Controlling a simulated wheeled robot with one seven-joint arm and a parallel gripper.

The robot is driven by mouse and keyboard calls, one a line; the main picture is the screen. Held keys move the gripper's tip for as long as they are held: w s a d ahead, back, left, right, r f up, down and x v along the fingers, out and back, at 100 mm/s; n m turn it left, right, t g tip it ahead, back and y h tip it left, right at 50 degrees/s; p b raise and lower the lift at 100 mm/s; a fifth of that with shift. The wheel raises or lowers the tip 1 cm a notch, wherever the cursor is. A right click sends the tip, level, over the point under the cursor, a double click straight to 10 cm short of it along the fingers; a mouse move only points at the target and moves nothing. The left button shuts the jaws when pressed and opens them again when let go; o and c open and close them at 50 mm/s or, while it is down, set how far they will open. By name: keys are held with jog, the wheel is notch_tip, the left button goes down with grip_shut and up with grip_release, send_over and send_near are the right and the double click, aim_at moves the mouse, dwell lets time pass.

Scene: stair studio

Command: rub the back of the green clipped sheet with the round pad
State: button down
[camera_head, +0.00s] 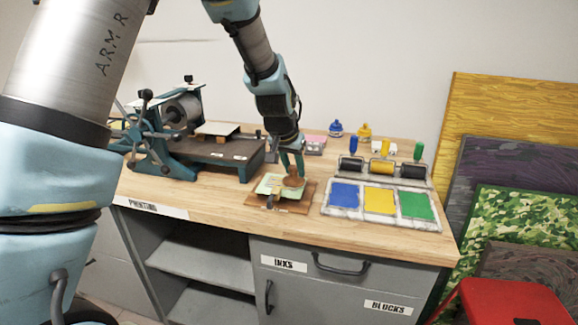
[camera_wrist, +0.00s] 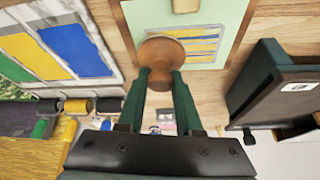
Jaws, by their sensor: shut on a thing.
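My gripper (camera_head: 291,158) is shut on the brown wooden round pad (camera_head: 293,178), which also shows between the fingers in the wrist view (camera_wrist: 161,52). The pale green sheet (camera_head: 268,184) lies on a brown board (camera_head: 256,203) on the bench. The pad is over the sheet's right part in the head view; I cannot tell whether it touches. A light tan clip (camera_wrist: 186,5) sits at the sheet's edge, cut off by the frame.
A tray of blue, yellow and green ink (camera_head: 380,218) is right of the board. Several rollers (camera_head: 382,168) and ink bottles (camera_head: 364,131) stand behind it. A dark green press (camera_head: 205,152) stands left. A red stool (camera_head: 505,300) is at the lower right.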

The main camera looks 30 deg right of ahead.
jog(key=shift+s+a, duration=0.4)
jog(key=shift+s, duration=0.1)
jog(key=shift+w+a+b, duration=0.85)
jog(key=shift+w+a, duration=1.2)
jog(key=shift+a, duration=0.15)
jog(key=shift+s+d, duration=0.1)
jog(key=shift+s, duration=0.05)
jog(key=shift+s+d+p, duration=0.55)
jog(key=shift+s+d, duration=1.4)
jog(key=shift+d, duration=0.2)
jog(key=shift+w+a, duration=0.75)
jog(key=shift+a, duration=0.1)
jog(key=shift+w+a+b, duration=0.4)
jog(key=shift+w+a, duration=0.3)
jog(key=shift+w+a, duration=0.1)
